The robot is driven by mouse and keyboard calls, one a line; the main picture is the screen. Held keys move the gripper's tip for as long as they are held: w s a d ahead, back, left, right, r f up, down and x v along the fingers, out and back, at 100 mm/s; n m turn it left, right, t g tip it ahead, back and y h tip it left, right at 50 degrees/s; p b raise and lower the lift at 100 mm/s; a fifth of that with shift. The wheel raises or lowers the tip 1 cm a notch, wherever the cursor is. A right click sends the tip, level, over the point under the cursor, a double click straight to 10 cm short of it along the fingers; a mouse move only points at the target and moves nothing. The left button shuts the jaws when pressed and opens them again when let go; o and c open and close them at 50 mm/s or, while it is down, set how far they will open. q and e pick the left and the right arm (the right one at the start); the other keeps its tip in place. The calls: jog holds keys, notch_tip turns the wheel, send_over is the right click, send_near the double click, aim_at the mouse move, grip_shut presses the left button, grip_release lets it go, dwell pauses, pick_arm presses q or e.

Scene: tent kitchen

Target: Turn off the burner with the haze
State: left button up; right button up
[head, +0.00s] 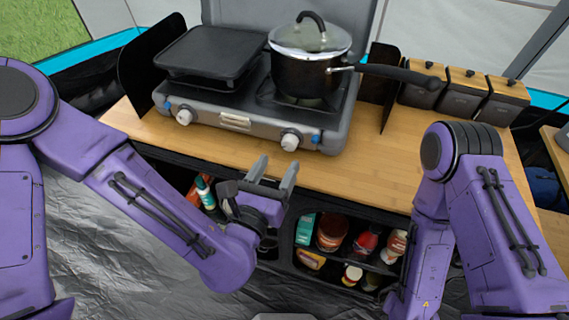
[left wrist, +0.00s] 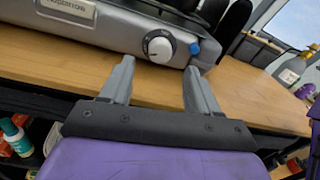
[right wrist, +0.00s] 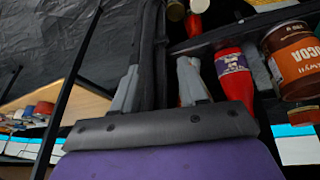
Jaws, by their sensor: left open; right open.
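A grey two-burner camping stove (head: 235,122) stands on the wooden counter. A black griddle (head: 210,52) covers its left burner, and a black pot (head: 302,76) with a glass lid sits on the right burner. I cannot clearly make out haze over either one. The left knob (head: 184,117) and right knob (head: 291,140) are on the front panel. My left gripper (head: 276,165) is open and empty, just in front of and below the right knob. In the left wrist view this knob (left wrist: 159,46) appears between the fingertips, apart from them. My right gripper (right wrist: 158,68) is open and empty.
The pot's long handle (head: 400,74) points right. Lidded canisters (head: 462,92) stand at the counter's right end. Below the counter, a shelf holds jars and bottles, including a cocoa jar (right wrist: 295,55) and a red bottle (right wrist: 235,78) near my right gripper. The counter's front strip is clear.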

aim_at(288, 147)
pick_arm(q)
jog(key=shift+r+p+x, duration=0.2)
jog(key=shift+p+x, duration=0.9)
jog(key=shift+p, duration=0.1)
jog(key=shift+p+x, duration=0.3)
jog(key=shift+x, duration=0.9)
jog(key=shift+w+d+f, duration=0.15)
jog(key=shift+w+f, duration=0.05)
jog(key=shift+w, duration=0.05)
pick_arm(e)
jog(key=shift+r, duration=0.9)
pick_arm(q)
jog(key=c, duration=1)
jog(key=shift+c, duration=0.2)
